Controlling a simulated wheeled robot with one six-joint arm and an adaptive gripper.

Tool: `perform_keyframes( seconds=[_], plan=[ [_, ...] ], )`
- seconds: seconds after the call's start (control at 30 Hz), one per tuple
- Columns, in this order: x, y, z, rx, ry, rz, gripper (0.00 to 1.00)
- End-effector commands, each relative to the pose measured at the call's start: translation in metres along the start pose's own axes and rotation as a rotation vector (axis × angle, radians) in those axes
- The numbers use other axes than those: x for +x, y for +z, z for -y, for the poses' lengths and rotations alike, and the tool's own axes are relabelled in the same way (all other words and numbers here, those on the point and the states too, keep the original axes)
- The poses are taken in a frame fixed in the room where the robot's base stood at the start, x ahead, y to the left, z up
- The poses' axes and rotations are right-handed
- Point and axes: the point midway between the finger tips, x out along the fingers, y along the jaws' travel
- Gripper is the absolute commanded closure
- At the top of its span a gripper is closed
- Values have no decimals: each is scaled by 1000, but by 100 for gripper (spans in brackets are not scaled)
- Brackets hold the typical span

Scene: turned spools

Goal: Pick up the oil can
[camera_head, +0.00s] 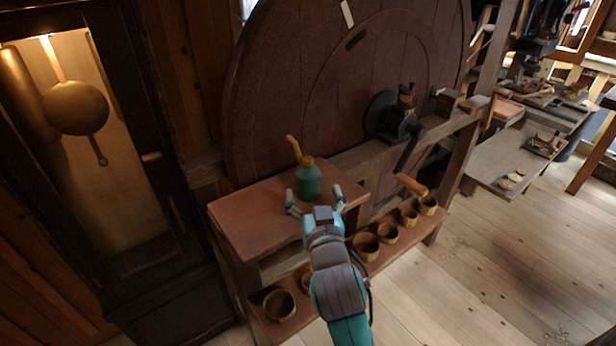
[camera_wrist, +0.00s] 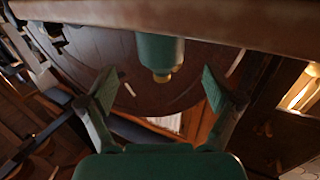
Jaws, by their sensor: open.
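The oil can (camera_head: 308,183) has a teal body and a brass-coloured top with a bent spout. It stands upright on the brown wooden shelf top (camera_head: 250,226). My gripper (camera_head: 314,196) is open and empty on the near side of the can, its fingers pointing towards it. In the wrist view, which appears upside down, the can (camera_wrist: 160,48) lies ahead, centred between the spread fingers of my gripper (camera_wrist: 160,84). Neither finger appears to touch it. The can's spout is foreshortened in that view.
A large dark red wheel (camera_head: 290,90) rises behind the shelf, with a crank handle (camera_head: 412,185) to the right. Several wooden cups (camera_head: 366,246) stand on a lower ledge. A clock case (camera_head: 150,200) with a brass pendulum (camera_head: 75,108) is at left. The shelf around the can is clear.

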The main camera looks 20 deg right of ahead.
Motion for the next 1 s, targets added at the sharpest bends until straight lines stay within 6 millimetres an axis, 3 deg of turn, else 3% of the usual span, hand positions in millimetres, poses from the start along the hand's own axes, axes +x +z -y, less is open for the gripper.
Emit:
perform_keyframes(
  seconds=[0.33,0.6,0.93,1.0],
  plan=[
    [29,2,0,0,-1,1,9],
    [64,5,0,-1,0,0,9],
    [71,5,1,0,-1,0,9],
    [71,5,1,-1,-1,0,24]
  ],
)
